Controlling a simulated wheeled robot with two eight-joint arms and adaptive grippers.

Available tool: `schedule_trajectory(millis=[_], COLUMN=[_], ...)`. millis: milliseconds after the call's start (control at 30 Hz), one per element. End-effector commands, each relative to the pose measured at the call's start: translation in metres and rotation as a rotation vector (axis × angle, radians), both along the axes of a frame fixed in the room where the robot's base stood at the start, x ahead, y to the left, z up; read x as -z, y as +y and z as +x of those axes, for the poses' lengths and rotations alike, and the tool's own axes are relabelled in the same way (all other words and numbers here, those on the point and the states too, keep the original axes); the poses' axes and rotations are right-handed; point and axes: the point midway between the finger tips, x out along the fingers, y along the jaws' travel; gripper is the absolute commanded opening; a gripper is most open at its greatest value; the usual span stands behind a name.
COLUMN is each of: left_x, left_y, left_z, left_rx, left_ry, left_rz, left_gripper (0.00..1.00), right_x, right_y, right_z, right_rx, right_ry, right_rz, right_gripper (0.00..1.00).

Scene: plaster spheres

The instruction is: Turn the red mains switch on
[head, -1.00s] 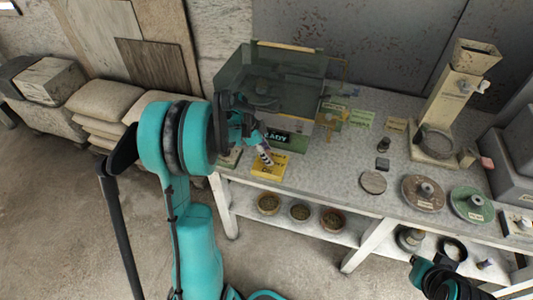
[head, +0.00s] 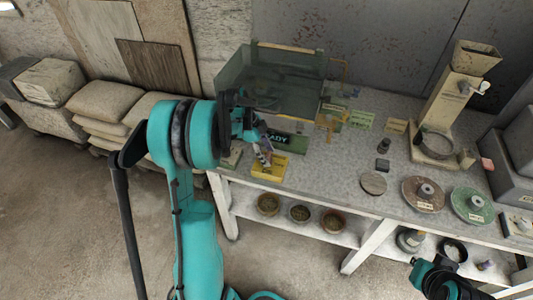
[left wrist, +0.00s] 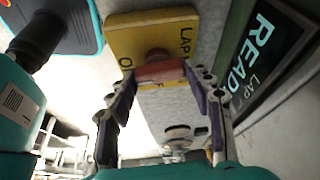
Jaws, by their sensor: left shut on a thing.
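The yellow switch box (head: 270,168) sits on the bench near its front left corner. In the left wrist view the yellow box (left wrist: 135,30) shows the letters "LAP" and part of another label. A red handle (left wrist: 160,72) stands out from it. My left gripper (left wrist: 158,80) is shut on this red handle, one finger at each end. In the head view my left gripper (head: 264,150) is at the box and hides most of the handle. I cannot tell the handle's on or off position. My right arm's end (head: 440,280) is at the lower right, its fingers unclear.
A dark sign (head: 288,140) reading "READY" is close behind the yellow box. A translucent guard (head: 265,85) stands behind it. Two round discs (head: 472,204) and a hopper machine (head: 460,100) are to the right. Several bowls (head: 300,213) stand on the lower shelf.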

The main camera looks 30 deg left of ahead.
Motion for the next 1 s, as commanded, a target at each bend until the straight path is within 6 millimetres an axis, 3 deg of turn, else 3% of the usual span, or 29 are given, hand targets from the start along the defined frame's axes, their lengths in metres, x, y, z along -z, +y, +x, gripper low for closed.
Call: schedule_trajectory(millis=[100,133,200,567,1000], left_x=[0.001,0.001,0.001,-0.004,-0.063], left_y=[0.000,0.000,0.000,0.002,0.025], left_z=[-0.001,-0.001,-0.001,-0.001,-0.010], left_rx=[0.001,0.001,0.000,-0.001,-0.001], left_ry=[0.002,0.002,0.003,0.001,0.002], left_rz=[0.001,0.001,0.001,0.001,0.000], left_gripper=[0.23,0.59,0.72,0.72,0.72], right_x=[0.000,0.000,0.000,0.000,0.000], right_y=[0.000,0.000,0.000,0.000,0.000], right_z=[0.000,0.000,0.000,0.000,0.000], right_rx=[0.000,0.000,0.000,0.000,0.000], right_ry=[0.000,0.000,0.000,0.000,0.000], right_rz=[0.000,0.000,0.000,0.000,0.000], right_gripper=[0.00,0.00,0.00,0.00,0.00])
